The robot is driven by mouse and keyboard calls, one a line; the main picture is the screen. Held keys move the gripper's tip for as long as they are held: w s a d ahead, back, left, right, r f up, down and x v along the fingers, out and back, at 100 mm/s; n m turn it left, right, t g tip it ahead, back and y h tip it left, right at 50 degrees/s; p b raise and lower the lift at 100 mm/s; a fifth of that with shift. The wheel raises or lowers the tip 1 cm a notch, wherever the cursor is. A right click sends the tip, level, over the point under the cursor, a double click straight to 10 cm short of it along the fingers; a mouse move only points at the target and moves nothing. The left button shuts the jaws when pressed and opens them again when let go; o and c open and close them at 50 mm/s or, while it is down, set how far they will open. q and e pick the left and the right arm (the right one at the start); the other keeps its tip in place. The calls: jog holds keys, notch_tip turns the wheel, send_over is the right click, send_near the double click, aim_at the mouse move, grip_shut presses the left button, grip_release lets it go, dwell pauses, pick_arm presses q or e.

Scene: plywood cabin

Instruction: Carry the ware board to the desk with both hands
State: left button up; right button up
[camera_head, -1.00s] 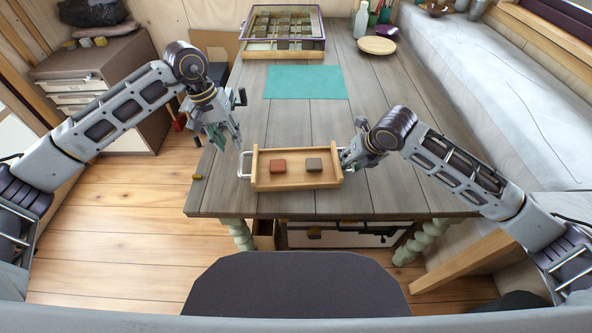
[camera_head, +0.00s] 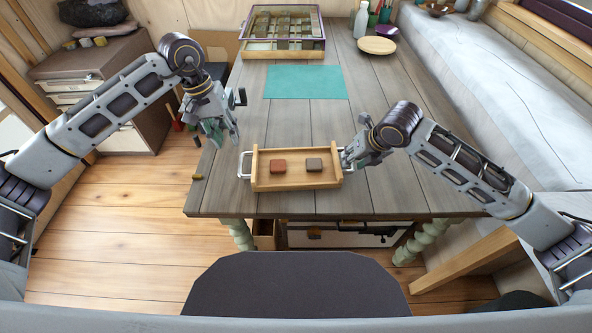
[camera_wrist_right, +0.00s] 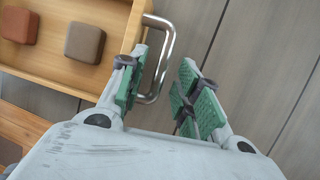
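The ware board (camera_head: 298,183) is a shallow wooden tray with a metal handle at each end. It lies flat on the near edge of the grey plank table (camera_head: 385,195). A reddish block (camera_head: 278,166) and a dark brown block (camera_head: 314,164) sit in it. My left gripper (camera_head: 226,136) is open and empty, above and left of the left handle (camera_head: 243,165), apart from it. My right gripper (camera_head: 347,160) is at the right end. In the right wrist view my right gripper (camera_wrist_right: 160,100) is open, with the right handle (camera_wrist_right: 163,65) between its fingers.
A teal mat (camera_head: 305,82) lies flat behind the board, with clear table between. A glass-topped case (camera_head: 283,30) and a round wooden disc (camera_head: 377,45) stand farther back. A drawer cabinet (camera_head: 140,80) stands left.

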jog(key=v, duration=1)
jog(key=shift+s, duration=0.1)
dwell(0.5)
